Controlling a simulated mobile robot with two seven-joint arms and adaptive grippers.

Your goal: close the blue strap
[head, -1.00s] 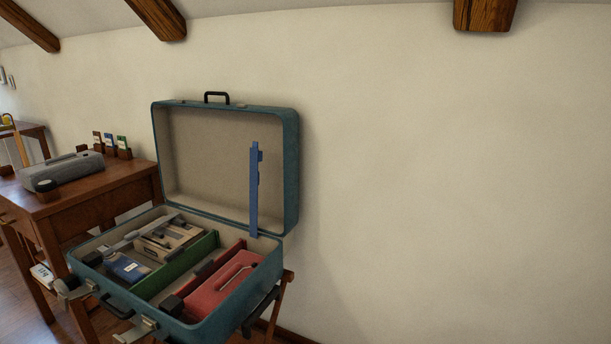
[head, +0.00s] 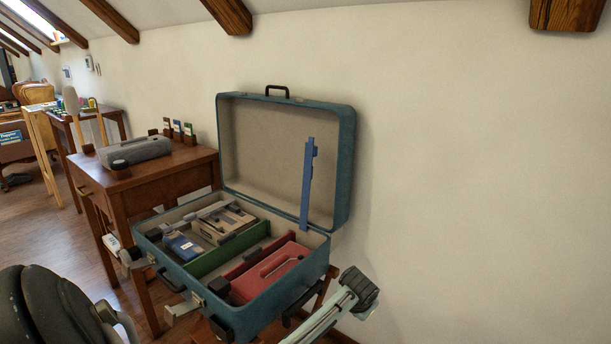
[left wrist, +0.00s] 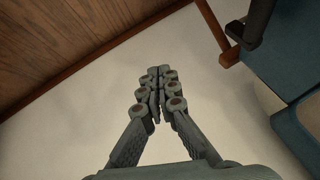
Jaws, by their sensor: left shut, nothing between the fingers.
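The blue strap (head: 308,185) stands upright, tilted slightly right, in front of the open lid of the teal suitcase (head: 345,160). Its lower end is by the hinge side, behind the red case (head: 270,275). My left gripper (left wrist: 158,75) is shut and empty in the left wrist view. That view shows it apart from the suitcase (left wrist: 305,120), which is at the right edge, with pale wall behind the fingers. A light, jointed part with a dark end, which appears to be my own arm or gripper, is right of the suitcase in the head view.
A green divider (head: 230,250) splits the suitcase. A blue box (head: 182,245) and a tan item (head: 225,222) lie left of it. Open latches hang on the suitcase's front. A wooden desk (head: 150,180) stands to the left. The wall is bare on the right.

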